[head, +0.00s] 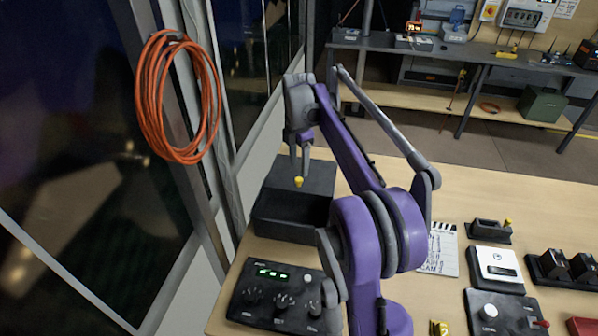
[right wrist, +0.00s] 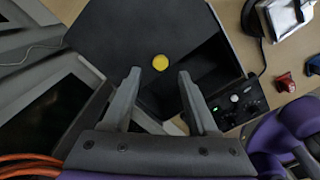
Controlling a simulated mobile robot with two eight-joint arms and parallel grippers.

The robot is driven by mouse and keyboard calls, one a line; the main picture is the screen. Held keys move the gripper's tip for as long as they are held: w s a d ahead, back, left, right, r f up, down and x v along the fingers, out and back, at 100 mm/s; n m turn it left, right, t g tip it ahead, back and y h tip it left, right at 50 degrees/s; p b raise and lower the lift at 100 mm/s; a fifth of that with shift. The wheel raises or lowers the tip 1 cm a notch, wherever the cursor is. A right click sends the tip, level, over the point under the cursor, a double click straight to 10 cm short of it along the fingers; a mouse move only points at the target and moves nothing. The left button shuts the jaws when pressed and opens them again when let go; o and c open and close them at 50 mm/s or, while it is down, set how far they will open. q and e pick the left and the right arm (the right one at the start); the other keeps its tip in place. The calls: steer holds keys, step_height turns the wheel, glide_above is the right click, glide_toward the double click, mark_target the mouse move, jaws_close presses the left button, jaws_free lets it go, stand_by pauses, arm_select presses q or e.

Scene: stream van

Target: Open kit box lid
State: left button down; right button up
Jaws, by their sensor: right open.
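The kit box (head: 290,228) is a dark grey box at the left end of the wooden table in the head view. A small yellow knob (head: 298,182) stands on its dark top; the knob also shows in the right wrist view (right wrist: 160,62). The dark lid (right wrist: 120,35) fills the upper middle of the wrist view. A blacker area lies beside it; I cannot tell whether this is a gap or shadow. My right gripper (head: 299,170) points down just above the knob, open and empty. In the wrist view its fingertips (right wrist: 159,74) are apart, either side of the knob. My left gripper is not in view.
A control box with a green display (head: 272,298) stands in front of the kit box. A glazed wall with an orange cable coil (head: 150,95) is close on the left. A white card (head: 440,250) and several devices lie to the right. Bare table (head: 490,190) lies behind them.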

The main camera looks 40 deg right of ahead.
step_height(320, 180, up, 6)
stand_by(0.7)
